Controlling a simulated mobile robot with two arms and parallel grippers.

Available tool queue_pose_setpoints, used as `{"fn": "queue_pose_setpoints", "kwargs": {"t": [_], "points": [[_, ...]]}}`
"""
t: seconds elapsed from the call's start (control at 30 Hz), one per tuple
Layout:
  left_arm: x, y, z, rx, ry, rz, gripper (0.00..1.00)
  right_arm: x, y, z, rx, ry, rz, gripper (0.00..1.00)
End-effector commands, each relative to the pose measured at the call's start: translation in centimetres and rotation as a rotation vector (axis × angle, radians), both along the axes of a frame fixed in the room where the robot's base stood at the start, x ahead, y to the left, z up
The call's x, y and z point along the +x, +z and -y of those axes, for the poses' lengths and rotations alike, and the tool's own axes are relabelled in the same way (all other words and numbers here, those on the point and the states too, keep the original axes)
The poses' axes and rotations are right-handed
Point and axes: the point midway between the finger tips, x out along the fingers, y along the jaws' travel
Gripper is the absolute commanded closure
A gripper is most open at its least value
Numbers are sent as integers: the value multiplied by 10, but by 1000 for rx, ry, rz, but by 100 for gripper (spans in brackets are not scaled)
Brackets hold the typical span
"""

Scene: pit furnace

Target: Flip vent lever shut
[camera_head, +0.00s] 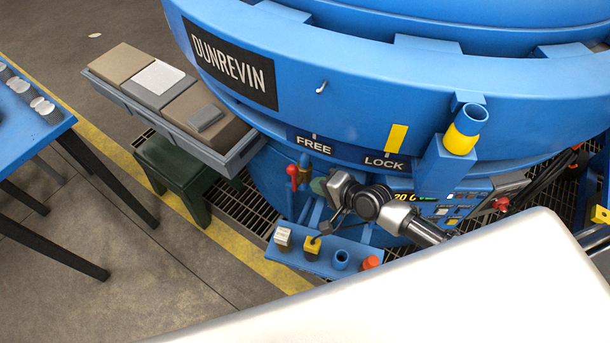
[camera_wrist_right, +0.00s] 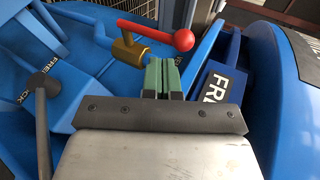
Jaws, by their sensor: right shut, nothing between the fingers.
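A lever with a red ball knob (camera_wrist_right: 184,40) and a brass hub (camera_wrist_right: 130,48) sits on the blue furnace body, just beyond my fingertips in the right wrist view. In the head view the red lever (camera_head: 292,171) is just left of my right gripper (camera_head: 319,186). My right gripper, with green finger pads (camera_wrist_right: 162,66), is shut and empty. Its tips point towards the hub and the red rod; I cannot tell whether they touch. A second, dark lever with a round knob (camera_wrist_right: 40,84) is at the left in the wrist view. My left gripper is not in view.
The blue furnace (camera_head: 350,85) has FREE and LOCK plates on its side. A small blue shelf (camera_head: 325,262) with several small items is below my right gripper. A bench with bricks (camera_head: 165,90) is at left, and a blue table (camera_head: 38,128) is farther left.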

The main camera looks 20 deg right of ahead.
Motion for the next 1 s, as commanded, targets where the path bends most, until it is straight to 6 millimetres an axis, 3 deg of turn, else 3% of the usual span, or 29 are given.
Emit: {"fn": "queue_pose_setpoints", "kwargs": {"t": [0.1,0.3,0.77,1.0], "points": [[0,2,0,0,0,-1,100,19,-2,-13,2,0,2,100],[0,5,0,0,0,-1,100,35,-2,-24,0,0,0,100],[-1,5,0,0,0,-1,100,39,-2,-27,-1,0,-2,100],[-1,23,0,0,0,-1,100,43,4,-30,-27,-2,-25,100]]}}
